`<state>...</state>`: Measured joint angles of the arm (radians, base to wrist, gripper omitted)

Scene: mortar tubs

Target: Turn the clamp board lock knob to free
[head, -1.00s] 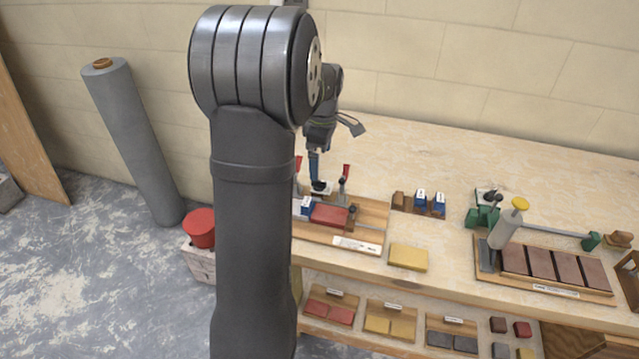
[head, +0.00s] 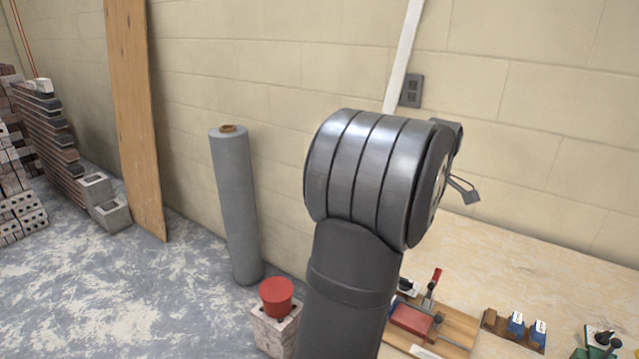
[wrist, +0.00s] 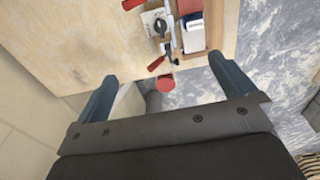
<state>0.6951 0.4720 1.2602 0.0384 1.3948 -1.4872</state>
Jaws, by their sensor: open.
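The clamp board (head: 455,328) lies on the bench behind my arm, its left part hidden in the head view. It also shows at the top of the wrist view (wrist: 215,20). The lock knob (wrist: 160,25) is black, on a small white plate; its setting is too small to read. In the head view the knob (head: 408,286) is partly covered by my arm. Red-handled clamps (wrist: 157,63) stand beside it. My gripper (wrist: 165,88) is open, its blue fingers wide apart and empty, away from the knob. In the head view my arm hides the fingers.
A red bucket (head: 277,297) sits on a pale block on the floor, left of the bench. A grey roll (head: 238,205) leans by the wall. Blue blocks (head: 516,324) stand right of the board. The bench (head: 560,265) behind the board is clear.

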